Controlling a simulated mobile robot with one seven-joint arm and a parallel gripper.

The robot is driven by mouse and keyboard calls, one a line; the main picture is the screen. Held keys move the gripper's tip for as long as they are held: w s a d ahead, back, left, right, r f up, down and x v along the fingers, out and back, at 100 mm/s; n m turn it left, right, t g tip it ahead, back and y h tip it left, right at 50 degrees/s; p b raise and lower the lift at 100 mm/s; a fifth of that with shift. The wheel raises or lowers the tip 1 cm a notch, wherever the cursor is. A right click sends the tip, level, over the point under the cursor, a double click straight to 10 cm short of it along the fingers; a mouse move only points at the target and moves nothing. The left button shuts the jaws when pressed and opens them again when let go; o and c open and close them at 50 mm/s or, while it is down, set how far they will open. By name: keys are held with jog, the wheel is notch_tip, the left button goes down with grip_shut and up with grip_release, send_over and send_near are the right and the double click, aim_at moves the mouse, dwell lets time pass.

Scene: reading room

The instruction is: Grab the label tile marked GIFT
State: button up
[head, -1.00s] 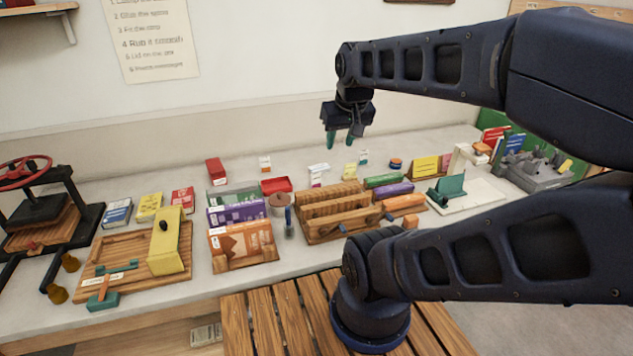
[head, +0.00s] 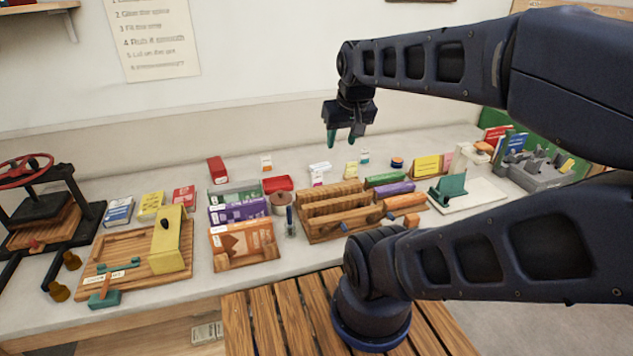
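My gripper (head: 342,140) hangs in the air above the back of the bench, fingers pointing down. Its two teal fingertips are apart with nothing between them. Several small upright tile-like pieces stand on the bench: a white and orange one (head: 266,163), a white and purple one (head: 317,179), a yellow one (head: 350,169) and a white and teal one (head: 364,157). The last two are nearest below my gripper. Their lettering is too small to read, so I cannot tell which is marked GIFT.
A wooden rack (head: 335,228) fills the middle of the bench (head: 150,318). Books in stands (head: 245,258), a yellow block on a wooden board (head: 98,290) and a red-wheeled press (head: 40,212) lie left. A teal-topped device (head: 449,187) and grey machine (head: 540,172) stand right.

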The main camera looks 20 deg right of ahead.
jog(key=shift+w, duration=0.1)
jog(key=n+g, duration=0.5)
jog(key=n, duration=1.4)
send_over(317, 173)
jog(key=f, duration=2.9)
jog(key=shift+w+a+f, duration=0.3)
jog(key=shift+w+a, duration=0.05)
jog(key=shift+w, duration=0.05)
jog(key=shift+s+d+f, duration=0.1)
jog(key=shift+d+f, duration=0.1)
jog(key=shift+f, duration=1.2)
jog(key=shift+s+d+f, duration=0.1)
jog(key=shift+d+f, duration=0.1)
jog(key=shift+f, duration=1.2)
jog(key=shift+c, duration=0.4)
